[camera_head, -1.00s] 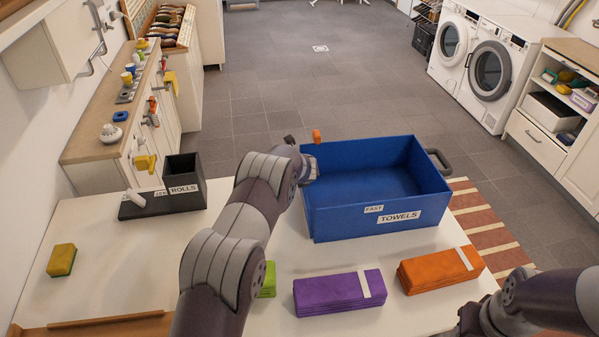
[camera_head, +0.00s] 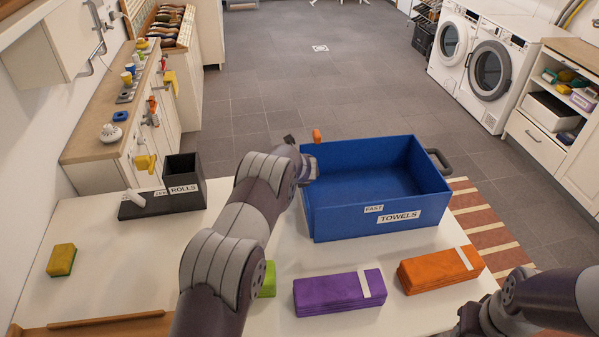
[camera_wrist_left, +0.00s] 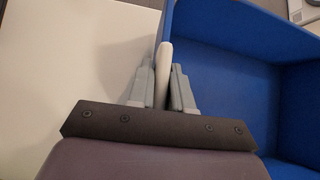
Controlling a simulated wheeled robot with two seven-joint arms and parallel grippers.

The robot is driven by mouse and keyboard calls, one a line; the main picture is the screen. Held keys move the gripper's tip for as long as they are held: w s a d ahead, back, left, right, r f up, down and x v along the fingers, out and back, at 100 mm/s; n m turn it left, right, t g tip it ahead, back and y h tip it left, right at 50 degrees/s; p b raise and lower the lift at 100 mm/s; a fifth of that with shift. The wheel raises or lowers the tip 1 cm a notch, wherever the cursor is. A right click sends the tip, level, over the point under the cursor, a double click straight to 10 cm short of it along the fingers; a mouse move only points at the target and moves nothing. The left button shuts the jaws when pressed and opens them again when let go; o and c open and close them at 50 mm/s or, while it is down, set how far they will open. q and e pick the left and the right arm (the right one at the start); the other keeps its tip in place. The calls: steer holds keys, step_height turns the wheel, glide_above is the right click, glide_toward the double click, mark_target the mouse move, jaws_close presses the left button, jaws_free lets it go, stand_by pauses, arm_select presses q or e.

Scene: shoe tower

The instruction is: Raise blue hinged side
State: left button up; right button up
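The blue box (camera_head: 375,215), labelled "FAST TOWELS", stands on the white table with an empty blue interior. Its left side (camera_head: 307,200) appears upright in the head view, partly hidden by my left arm. My left gripper (camera_head: 309,167) is at the top of this side. In the left wrist view, the two grey fingers (camera_wrist_left: 163,88) close around a pale upright piece (camera_wrist_left: 164,62) in line with the blue side's edge (camera_wrist_left: 166,22). How this piece joins the side is hidden. My right gripper (camera_head: 468,323) is low at the bottom right, its fingers unclear.
Purple towels (camera_head: 338,292), orange towels (camera_head: 438,270) and a partly hidden green stack (camera_head: 268,280) lie in front of the box. A sponge (camera_head: 61,260) and a dark holder labelled "ROLLS" (camera_head: 184,195) are on the left.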

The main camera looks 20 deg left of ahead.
arm_select(q)
steer(key=o, duration=0.3)
steer(key=shift+r, duration=0.1)
steer(key=shift+s+d+r+b, duration=0.15)
steer(key=shift+s+b, duration=0.1)
steer(key=shift+b, duration=0.1)
steer(key=b+v, duration=0.2)
steer(key=v, duration=1)
steer(key=shift+s, duration=0.1)
